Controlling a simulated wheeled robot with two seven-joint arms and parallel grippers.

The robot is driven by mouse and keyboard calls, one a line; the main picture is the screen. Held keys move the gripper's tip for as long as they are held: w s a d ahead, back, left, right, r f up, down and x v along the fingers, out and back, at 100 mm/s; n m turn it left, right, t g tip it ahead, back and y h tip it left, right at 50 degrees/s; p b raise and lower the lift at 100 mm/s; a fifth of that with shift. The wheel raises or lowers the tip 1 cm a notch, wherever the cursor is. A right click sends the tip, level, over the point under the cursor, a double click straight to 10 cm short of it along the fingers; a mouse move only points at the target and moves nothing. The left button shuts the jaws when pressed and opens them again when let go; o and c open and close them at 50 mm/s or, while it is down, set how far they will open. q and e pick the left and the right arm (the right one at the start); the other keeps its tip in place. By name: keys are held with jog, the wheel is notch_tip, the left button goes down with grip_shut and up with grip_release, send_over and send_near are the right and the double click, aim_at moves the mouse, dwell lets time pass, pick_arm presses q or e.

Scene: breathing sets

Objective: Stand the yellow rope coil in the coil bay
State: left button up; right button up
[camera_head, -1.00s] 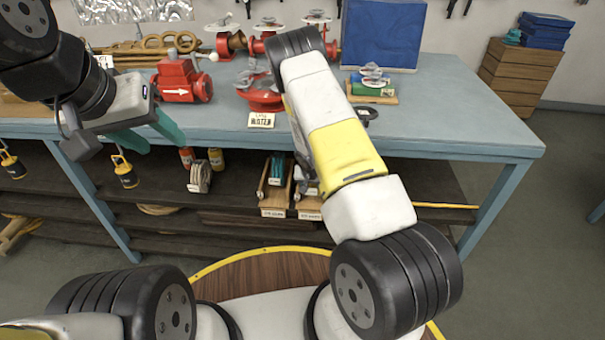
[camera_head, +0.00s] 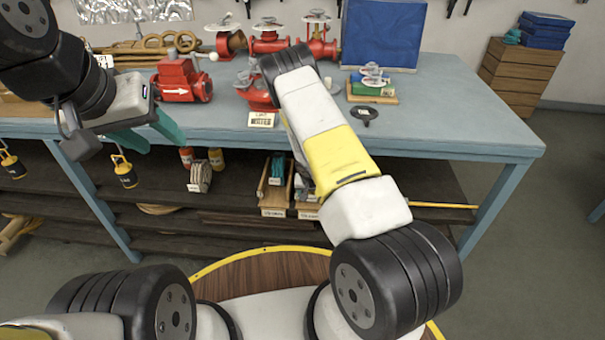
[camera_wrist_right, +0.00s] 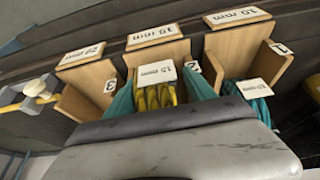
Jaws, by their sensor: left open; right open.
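The yellow rope coil (camera_wrist_right: 157,95) with a white tag shows in the right wrist view, upright in front of the middle wooden bay (camera_wrist_right: 155,50). My right gripper (camera_wrist_right: 160,95) is open, one teal finger on each side of the coil; whether they touch it I cannot tell. The coil's lower part is hidden by the gripper body. In the head view my right arm hides this gripper and the coil. My left gripper (camera_head: 152,134) is open and empty, in front of the table's left part.
A teal coil (camera_wrist_right: 250,90) with a tag stands in the right bay (camera_wrist_right: 238,45); the left bay (camera_wrist_right: 85,85) looks empty. Numbered wooden dividers separate them. In the head view, the bays (camera_head: 273,208) sit on the shelf below the blue table (camera_head: 450,125). A tagged grey coil (camera_head: 200,176) stands left of them.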

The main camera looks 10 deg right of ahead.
jog(key=v, duration=1.2)
jog(key=shift+r, duration=0.1)
jog(key=shift+s+a, duration=0.1)
jog(key=c, duration=0.4)
jog(key=shift+g, duration=0.6)
jog(key=s+f, duration=0.1)
jog(key=s+a+f, duration=0.1)
jog(key=s, duration=0.1)
jog(key=s+f, duration=0.1)
jog(key=s, duration=0.1)
jog(key=shift+a+f, duration=0.4)
grip_shut()
jog(key=shift+w+d+f, duration=0.3)
jog(key=shift+w+f, duration=0.75)
jog(key=shift+f, duration=0.6)
jog(key=shift+w+d+f, duration=0.25)
jog(key=shift+w+f, duration=0.75)
jog(key=shift+f, duration=0.6)
jog(key=shift+w+d+f, duration=0.3)
jog(key=shift+w+f, duration=0.75)
jog(key=shift+f, duration=0.6)
